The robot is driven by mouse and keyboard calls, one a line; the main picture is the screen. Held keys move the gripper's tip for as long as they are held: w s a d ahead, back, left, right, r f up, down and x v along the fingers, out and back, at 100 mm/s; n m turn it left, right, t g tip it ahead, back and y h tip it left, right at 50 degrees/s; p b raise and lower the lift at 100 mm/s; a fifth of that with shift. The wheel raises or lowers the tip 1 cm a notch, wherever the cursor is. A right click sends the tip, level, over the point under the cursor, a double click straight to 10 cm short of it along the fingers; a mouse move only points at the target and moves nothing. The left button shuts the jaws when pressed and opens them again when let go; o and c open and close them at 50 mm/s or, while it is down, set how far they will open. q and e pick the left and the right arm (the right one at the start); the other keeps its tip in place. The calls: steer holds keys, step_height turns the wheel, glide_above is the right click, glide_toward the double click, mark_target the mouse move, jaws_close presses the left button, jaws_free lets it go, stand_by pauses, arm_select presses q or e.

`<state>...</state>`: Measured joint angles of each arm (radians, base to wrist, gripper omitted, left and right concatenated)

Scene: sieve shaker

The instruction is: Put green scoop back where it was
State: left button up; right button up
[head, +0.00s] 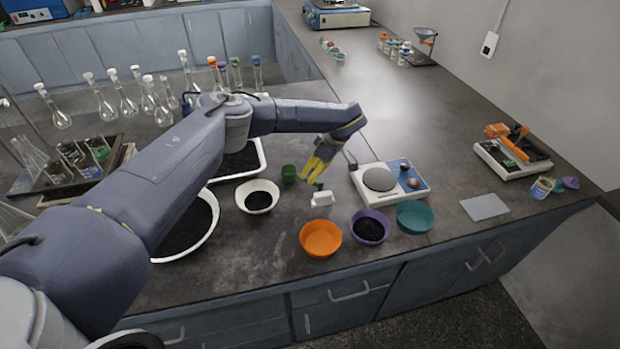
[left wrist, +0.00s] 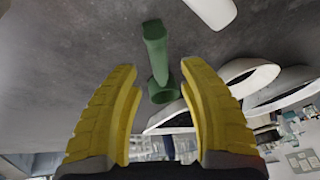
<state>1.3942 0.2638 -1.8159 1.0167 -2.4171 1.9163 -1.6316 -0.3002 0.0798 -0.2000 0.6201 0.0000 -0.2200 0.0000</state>
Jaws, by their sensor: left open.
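The green scoop (head: 289,172) stands on the dark bench between the white bowl and my left gripper. In the left wrist view the green scoop (left wrist: 155,45) shows its handle and round cup, lined up with the gap between my fingers. My left gripper (head: 310,174) has yellow fingers angled down, just right of the scoop in the head view. It is open and empty, with its fingertips (left wrist: 160,68) spread to either side of the scoop. I cannot tell how far the scoop lies beyond the fingertips. My right gripper is not in view.
A white bowl of dark grains (head: 246,208) stands left of the scoop, near a white tray (head: 262,157). A small white block (head: 322,198) is close to the gripper. Orange (head: 320,252), purple (head: 386,219) and teal (head: 427,222) bowls line the front; a balance (head: 410,190) is right.

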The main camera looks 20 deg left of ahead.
arm_select(q)
steer(key=v, duration=0.8)
steer(key=shift+r, duration=0.3)
